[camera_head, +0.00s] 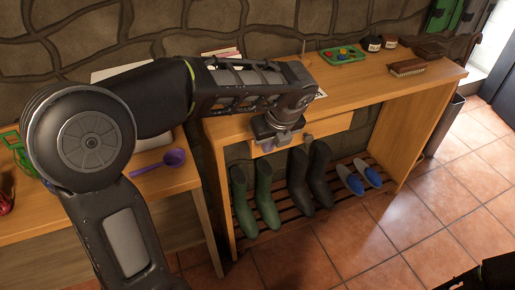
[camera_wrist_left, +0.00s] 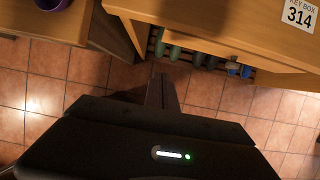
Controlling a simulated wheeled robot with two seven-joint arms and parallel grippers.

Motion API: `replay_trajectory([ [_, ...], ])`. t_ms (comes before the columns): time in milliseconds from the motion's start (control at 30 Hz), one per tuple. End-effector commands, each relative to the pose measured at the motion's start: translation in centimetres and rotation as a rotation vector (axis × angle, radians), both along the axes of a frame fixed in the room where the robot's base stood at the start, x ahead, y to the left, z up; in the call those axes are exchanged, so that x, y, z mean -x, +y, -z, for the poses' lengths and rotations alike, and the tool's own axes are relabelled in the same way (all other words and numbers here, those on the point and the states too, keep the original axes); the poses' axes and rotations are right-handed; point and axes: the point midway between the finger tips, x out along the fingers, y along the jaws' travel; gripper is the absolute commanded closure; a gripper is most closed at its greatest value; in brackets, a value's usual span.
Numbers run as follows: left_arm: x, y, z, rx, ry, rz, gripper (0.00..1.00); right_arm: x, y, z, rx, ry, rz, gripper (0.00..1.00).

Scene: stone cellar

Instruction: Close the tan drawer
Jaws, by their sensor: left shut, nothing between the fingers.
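The tan drawer (camera_head: 335,124) is set under the top of the wooden bench, and its pale front shows in the head view. My left arm covers part of it, and I cannot tell how far it stands out. My left gripper (camera_head: 284,140) points down at the left part of the drawer front. Its fingers are shut and empty, close to the front; I cannot tell whether they touch it. In the left wrist view the shut fingers (camera_wrist_left: 162,92) reach toward the bench edge.
The bench top (camera_head: 375,75) carries a green toy board (camera_head: 343,55) and a brush (camera_head: 407,68). Boots (camera_head: 298,178) and blue-lined shoes (camera_head: 350,180) stand on a slatted rack below. A lower table with a purple scoop (camera_head: 172,158) is at left.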

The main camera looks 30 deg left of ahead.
Motion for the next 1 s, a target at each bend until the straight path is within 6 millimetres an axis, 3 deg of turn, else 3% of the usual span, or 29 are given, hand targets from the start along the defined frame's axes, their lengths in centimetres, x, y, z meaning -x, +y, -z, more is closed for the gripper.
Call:
replay_trajectory([
  [267, -0.5, 0.7, 2.4, 0.000, 0.003, -0.002, 1.00, 0.0, 0.0, 0.3, 0.000, 0.000, 0.000, 0.64],
  [667, -2.3, 3.0, 9.7, -0.001, 0.004, -0.001, 1.00, 0.0, 0.0, 1.2, 0.000, 0.000, 0.000, 0.64],
  [800, -3.9, 4.8, 9.2, 0.000, -0.001, -0.004, 1.00, 0.0, 0.0, 0.6, 0.000, 0.000, 0.000, 0.64],
  [1000, -4.8, 5.9, 9.2, 0.000, 0.000, -0.001, 1.00, 0.0, 0.0, 0.5, 0.000, 0.000, 0.000, 0.64],
])
